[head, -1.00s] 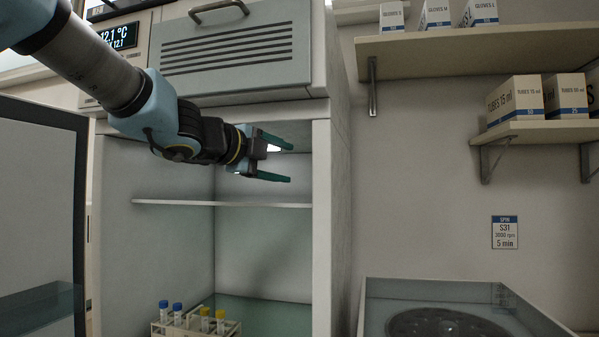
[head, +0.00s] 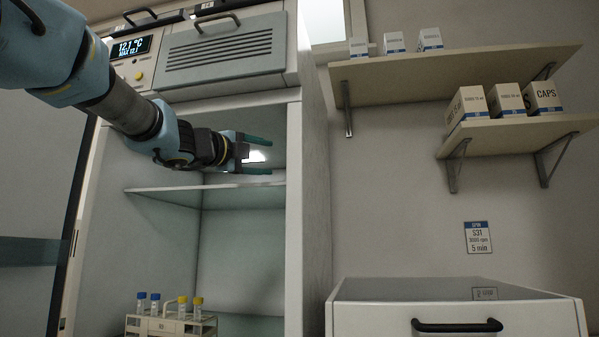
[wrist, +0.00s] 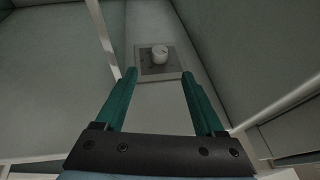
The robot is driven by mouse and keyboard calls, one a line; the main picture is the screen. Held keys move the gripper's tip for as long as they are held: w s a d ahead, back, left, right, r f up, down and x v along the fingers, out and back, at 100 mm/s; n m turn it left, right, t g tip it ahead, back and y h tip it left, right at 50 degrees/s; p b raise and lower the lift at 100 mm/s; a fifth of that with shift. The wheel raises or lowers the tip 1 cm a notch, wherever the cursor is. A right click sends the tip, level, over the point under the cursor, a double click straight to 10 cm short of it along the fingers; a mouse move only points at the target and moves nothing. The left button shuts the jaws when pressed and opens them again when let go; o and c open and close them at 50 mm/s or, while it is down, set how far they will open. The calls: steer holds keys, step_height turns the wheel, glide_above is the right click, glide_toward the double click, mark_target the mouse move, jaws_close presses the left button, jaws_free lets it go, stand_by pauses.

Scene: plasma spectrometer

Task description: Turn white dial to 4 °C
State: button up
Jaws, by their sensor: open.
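The white dial (wrist: 159,53) sits on a small grey plate (wrist: 161,72) in the wrist view, on the inside of the open cabinet. It lies ahead of my gripper (wrist: 160,80), between the lines of its two green fingers, and is apart from them. In the head view the dial cannot be made out. My gripper (head: 272,156) is open and empty in the upper compartment of the cabinet, above its shelf. The display (head: 132,48) above the cabinet reads 12.1 °C, with a smaller line under it that seems to read 12.1.
The cabinet shelf (head: 160,190) lies just below my gripper. A rack (head: 170,325) of tubes with blue and yellow caps stands lower in the cabinet. The open door (head: 40,200) is at left. Wall shelves (head: 460,70) hold boxes at right, above a drawer-fronted unit (head: 370,318).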

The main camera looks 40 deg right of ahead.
steer(key=p+x, duration=0.2)
steer(key=x, duration=0.6)
steer(key=shift+w+d+r+p, duration=0.1)
steer(key=shift+d+p, duration=0.2)
steer(key=shift+d, duration=0.05)
steer(key=shift+x, duration=0.75)
jaws_close()
